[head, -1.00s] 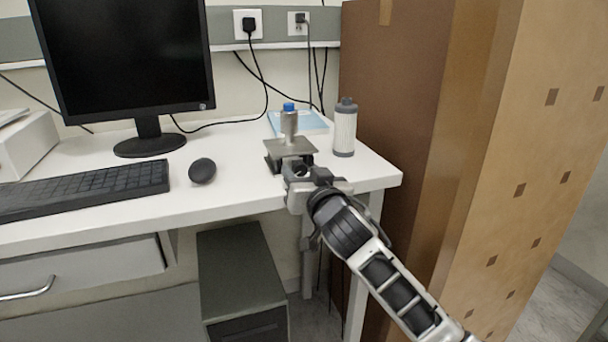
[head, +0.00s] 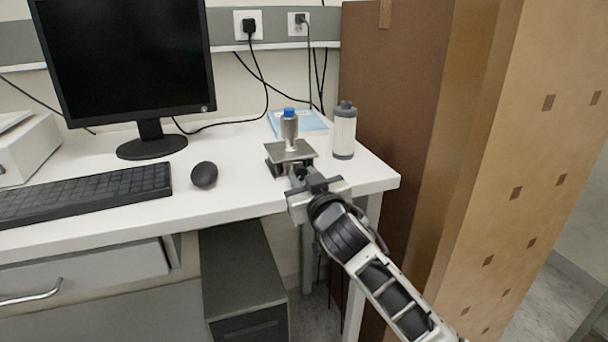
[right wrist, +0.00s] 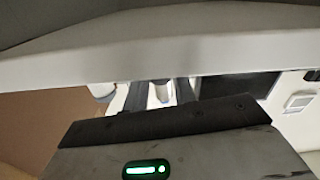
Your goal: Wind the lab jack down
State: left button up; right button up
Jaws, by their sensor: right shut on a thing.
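The lab jack (head: 278,150) stands near the right front corner of the white table, its flat grey plate a little above the tabletop. My right gripper (head: 294,174) is at the jack's front side, at the table's front edge. It is shut on a part there that looks like the jack's knob; the gripper hides most of it. In the right wrist view my two dark fingers (right wrist: 160,95) point away from the camera, with a pale thing between them. My left gripper is not in view.
A grey-white bottle (head: 344,132) stands just right of the jack, with a light blue booklet (head: 312,122) behind. The mouse (head: 204,174), keyboard (head: 90,190) and monitor (head: 125,60) are to the left. A tall brown box (head: 400,110) stands close at the right.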

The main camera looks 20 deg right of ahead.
jog(key=o, duration=1)
jog(key=shift+s, duration=0.1)
jog(key=s, duration=1.5)
jog(key=shift+s+d+b, duration=0.3)
jog(key=shift+s+b, duration=0.05)
jog(key=shift+s, duration=0.05)
